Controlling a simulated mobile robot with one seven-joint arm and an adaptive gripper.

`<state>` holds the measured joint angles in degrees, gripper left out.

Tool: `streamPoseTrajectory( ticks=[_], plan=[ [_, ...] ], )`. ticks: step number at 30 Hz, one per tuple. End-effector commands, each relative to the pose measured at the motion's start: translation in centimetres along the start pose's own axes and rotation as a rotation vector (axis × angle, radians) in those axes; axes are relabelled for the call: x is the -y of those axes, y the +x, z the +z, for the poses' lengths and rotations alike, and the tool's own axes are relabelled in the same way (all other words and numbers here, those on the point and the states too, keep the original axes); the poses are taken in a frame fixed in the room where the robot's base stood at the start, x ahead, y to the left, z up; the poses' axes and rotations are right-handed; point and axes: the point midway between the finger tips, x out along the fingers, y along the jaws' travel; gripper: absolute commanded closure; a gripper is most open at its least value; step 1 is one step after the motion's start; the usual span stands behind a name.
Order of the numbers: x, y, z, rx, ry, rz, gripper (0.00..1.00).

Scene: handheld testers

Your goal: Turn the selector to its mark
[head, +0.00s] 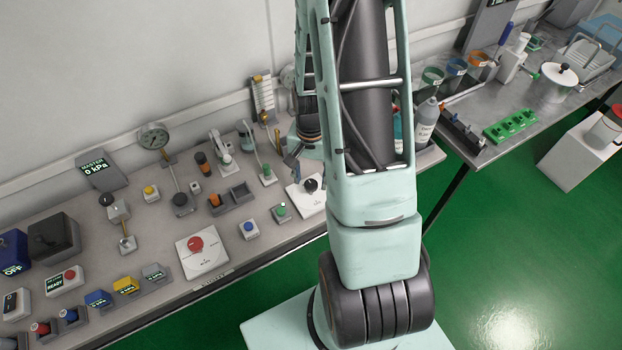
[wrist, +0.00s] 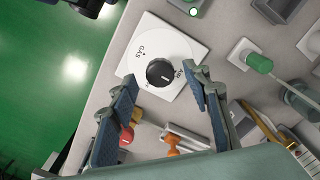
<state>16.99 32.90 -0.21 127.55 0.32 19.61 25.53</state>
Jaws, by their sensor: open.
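The selector is a black round knob (wrist: 160,72) on a square white plate (wrist: 182,42) with printed markings around it. A short pale line shows on the knob, towards one mark at its right; the small lettering is hard to read. In the head view the same knob (head: 311,185) sits near the bench's front edge, beside my arm. My gripper (wrist: 160,82) is open in the wrist view, its two blue-padded fingers apart on either side of the knob's near side. No contact with the knob is visible. In the head view my arm partly hides the plate and gripper.
A green-topped device (wrist: 259,62) and a grey tray (wrist: 281,8) stand right of the plate. Orange (wrist: 172,142) and red items show below, between the fingers. A red knob (head: 195,243) on another white plate lies further left on the bench. Green floor lies beyond the edge.

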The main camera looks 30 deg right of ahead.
Motion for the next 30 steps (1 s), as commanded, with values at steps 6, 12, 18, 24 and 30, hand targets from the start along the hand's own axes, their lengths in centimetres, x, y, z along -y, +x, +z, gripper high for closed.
streamPoseTrajectory(
  ticks=[6,12,18,24,30],
  plan=[
    [0.0,1.26,-0.02,-0.001,0.0,0.0,0.56],
    [0.01,1.37,-0.04,-0.001,0.001,-0.001,0.56],
    [0.01,1.36,-0.04,-0.001,0.001,-0.001,0.68],
    [0.0,1.35,-0.03,-0.001,0.001,-0.001,0.9],
    [0.01,1.35,-0.03,-0.001,0.004,-0.001,0.98]
  ],
)
